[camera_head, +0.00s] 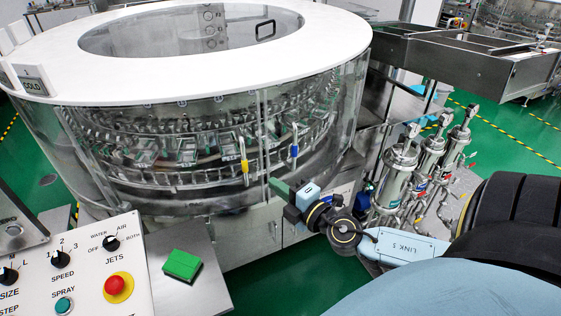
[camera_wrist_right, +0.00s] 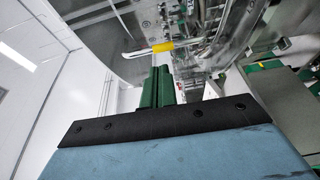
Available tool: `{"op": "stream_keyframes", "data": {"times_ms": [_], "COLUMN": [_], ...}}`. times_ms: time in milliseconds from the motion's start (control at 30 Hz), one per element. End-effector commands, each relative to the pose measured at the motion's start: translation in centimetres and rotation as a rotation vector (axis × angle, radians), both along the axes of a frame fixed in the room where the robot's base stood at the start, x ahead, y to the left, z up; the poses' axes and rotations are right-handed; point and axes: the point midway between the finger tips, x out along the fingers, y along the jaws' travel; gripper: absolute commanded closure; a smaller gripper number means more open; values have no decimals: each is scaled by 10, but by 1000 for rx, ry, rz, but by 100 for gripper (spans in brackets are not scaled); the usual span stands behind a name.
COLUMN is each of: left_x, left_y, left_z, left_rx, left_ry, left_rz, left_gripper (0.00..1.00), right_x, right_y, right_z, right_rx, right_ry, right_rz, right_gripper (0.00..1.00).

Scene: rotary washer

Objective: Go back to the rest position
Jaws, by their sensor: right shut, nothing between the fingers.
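My right gripper (camera_head: 280,188) reaches in from the lower right in the head view, in front of the washer's clear wall. Its green fingers are shut with nothing between them, and they also show pressed together in the right wrist view (camera_wrist_right: 162,88). The round washer (camera_head: 215,130) has a white top ring and a glass drum. A yellow handle (camera_head: 244,160) and a blue handle (camera_head: 294,145) hang on its doors; the gripper is below them and looks apart from them. The yellow handle also shows beyond the fingertips in the right wrist view (camera_wrist_right: 163,47). My left gripper is out of sight.
A control panel (camera_head: 80,270) with knobs and a red button stands at the lower left. A green block (camera_head: 182,265) lies on the metal shelf (camera_head: 205,290). Metal cylinders (camera_head: 398,170) with pipes stand right of the gripper. A steel trough (camera_head: 470,60) is at the upper right.

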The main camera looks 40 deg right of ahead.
Motion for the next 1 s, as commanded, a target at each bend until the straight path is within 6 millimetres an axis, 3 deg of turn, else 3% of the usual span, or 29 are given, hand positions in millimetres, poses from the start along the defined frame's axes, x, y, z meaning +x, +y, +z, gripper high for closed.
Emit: {"op": "stream_keyframes", "data": {"times_ms": [333,467,567,667,767,867,1000], "left_x": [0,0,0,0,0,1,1], "left_y": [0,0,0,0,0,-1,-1], "left_z": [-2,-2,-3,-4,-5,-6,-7], "left_rx": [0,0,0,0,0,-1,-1], "left_ry": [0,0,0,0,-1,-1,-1], "left_rz": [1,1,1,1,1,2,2], "left_gripper": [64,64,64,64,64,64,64], "right_x": [-4,-5,-9,-24,-50,-86,-149], "right_y": [3,-5,-22,-40,-51,-52,-34], "right_z": [1,-19,-64,-132,-204,-272,-358], "right_rx": [0,27,90,193,312,436,611], "right_ry": [1,43,137,276,424,566,758], "right_rz": [13,-17,-83,-181,-288,-393,-542], "right_gripper": [100,100,100,100,100,100,100]}}
